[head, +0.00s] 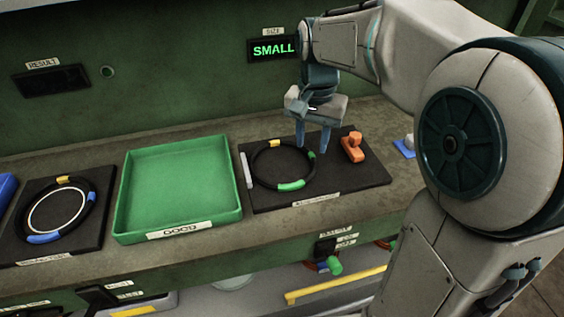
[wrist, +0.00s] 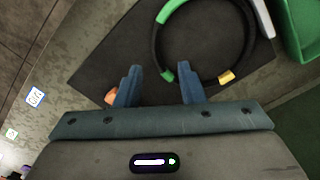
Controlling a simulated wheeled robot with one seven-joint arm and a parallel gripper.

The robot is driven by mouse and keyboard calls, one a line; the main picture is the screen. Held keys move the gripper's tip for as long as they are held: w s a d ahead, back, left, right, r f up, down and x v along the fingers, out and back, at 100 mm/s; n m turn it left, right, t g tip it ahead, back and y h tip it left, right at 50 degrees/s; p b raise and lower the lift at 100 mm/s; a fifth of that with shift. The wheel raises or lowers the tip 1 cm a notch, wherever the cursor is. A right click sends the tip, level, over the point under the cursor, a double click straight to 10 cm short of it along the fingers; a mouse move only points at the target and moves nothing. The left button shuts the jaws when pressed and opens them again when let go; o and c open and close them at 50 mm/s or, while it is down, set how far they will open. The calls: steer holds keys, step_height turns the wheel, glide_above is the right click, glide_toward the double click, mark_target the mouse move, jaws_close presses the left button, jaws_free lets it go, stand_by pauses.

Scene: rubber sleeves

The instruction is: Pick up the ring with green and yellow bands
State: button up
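The ring with green and yellow bands (head: 291,185) is black and lies flat on a black mat (head: 352,185) in the head view. My gripper (head: 313,147) points down over the right far side of the ring. I cannot tell whether a finger touches the ring.
An orange piece (head: 353,148) stands on the mat right of the ring, and a pale bar (head: 246,170) lies left of it. A green tray (head: 180,190) marked GOOD is empty. Another ring with yellow and blue bands (head: 86,222) lies far left. A screen (head: 273,49) reads SMALL.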

mark_target(312, 171)
step_height(312, 171, down, 3)
steer(key=shift+r, duration=0.15)
steer(key=f, duration=0.4)
steer(key=shift+s+d+f, duration=0.15)
steer(key=shift+s+d, duration=0.1)
steer(key=shift+d, duration=0.1)
steer(key=shift+f, duration=0.45)
jaws_close()
